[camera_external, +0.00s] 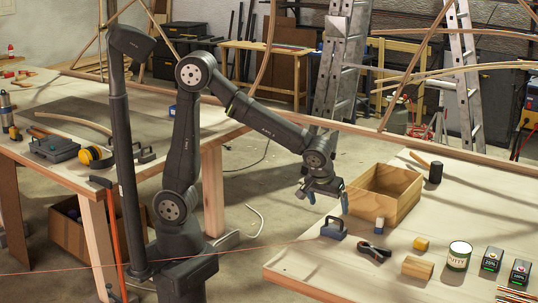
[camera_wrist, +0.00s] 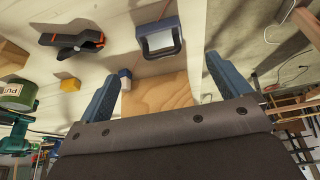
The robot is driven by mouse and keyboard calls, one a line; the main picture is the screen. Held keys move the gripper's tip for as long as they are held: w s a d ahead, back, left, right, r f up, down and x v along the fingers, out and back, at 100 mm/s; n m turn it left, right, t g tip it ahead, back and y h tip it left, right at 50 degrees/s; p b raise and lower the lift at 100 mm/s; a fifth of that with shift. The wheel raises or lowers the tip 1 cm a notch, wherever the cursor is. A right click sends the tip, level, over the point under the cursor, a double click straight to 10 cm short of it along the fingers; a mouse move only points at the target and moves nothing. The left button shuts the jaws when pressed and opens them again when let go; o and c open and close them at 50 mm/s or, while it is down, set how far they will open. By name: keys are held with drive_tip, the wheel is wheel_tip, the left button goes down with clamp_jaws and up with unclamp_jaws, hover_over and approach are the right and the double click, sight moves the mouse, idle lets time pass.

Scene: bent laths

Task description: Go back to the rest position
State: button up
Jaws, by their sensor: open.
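My gripper (camera_external: 326,194) hangs over the left edge of the right-hand table (camera_external: 320,268), beside an open wooden box (camera_external: 385,192). Its blue fingers stand apart with nothing held between them. In the wrist view my gripper (camera_wrist: 165,85) is open too, and part of the wooden box (camera_wrist: 160,95) shows between the fingers.
Near the box lie a small white-and-blue block (camera_external: 379,225), a dark clamp (camera_external: 374,252), yellow blocks (camera_external: 420,244), a putty can (camera_external: 458,257) and a mallet (camera_external: 434,172). Another table (camera_external: 120,112) stands left, with ear muffs (camera_external: 96,156). Floor (camera_external: 255,195) is open between the tables.

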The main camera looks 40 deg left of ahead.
sight(334, 219)
drive_tip(key=x, duration=1.1)
drive_tip(key=shift+f, duration=0.35)
wheel_tip(334, 219, up, 3)
drive_tip(key=shift+w+f, duration=0.1)
drive_tip(key=shift+r, duration=0.6)
drive_tip(key=shift+f, duration=0.1)
